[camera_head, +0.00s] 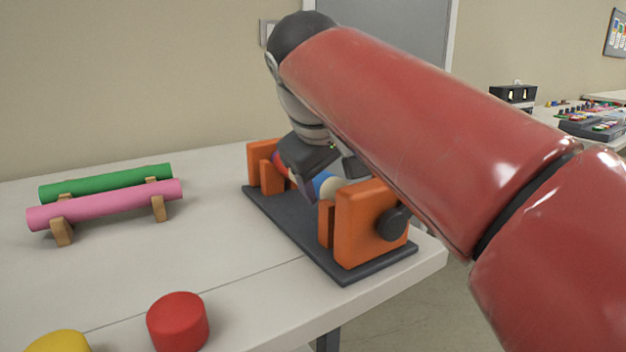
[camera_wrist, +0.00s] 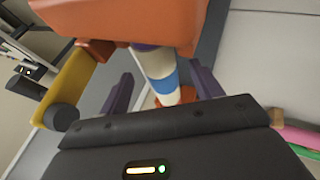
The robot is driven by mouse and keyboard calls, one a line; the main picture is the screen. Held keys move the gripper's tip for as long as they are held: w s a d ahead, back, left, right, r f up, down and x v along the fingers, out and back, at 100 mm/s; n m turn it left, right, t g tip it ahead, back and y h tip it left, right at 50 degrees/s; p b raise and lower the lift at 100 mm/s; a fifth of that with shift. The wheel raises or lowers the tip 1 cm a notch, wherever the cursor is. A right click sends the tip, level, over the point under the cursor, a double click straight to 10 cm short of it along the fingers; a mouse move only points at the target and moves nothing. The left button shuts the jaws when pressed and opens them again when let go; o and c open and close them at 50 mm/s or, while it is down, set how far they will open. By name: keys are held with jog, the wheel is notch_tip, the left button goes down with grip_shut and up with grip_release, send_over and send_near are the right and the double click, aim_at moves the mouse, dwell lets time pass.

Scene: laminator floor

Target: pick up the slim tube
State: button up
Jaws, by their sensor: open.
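A striped tube (camera_head: 326,186) with blue, cream and red bands lies in an orange-ended fixture (camera_head: 370,225) on a dark base plate. My gripper (camera_head: 318,172) is over the tube and partly covers it. In the wrist view, the open fingers of my gripper (camera_wrist: 162,84) stand on either side of the tube (camera_wrist: 164,78); whether they touch it I cannot tell. A pink tube (camera_head: 105,205) and a green tube (camera_head: 105,184) rest on wooden cradles at the left. I cannot tell for certain which one is the slim tube.
A red cylinder (camera_head: 178,322) and a yellow one (camera_head: 58,343) stand at the table's front. A black knob (camera_head: 394,223) sticks out of the fixture's near orange end. The white table (camera_head: 225,225) is clear between the cradles and the fixture.

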aim_at(332, 183)
jog(key=x, duration=0.3)
jog(key=shift+w+d+f, duration=0.1)
jog(key=shift+w+f, duration=0.1)
jog(key=c, duration=1.1)
jog(key=shift+r, duration=0.15)
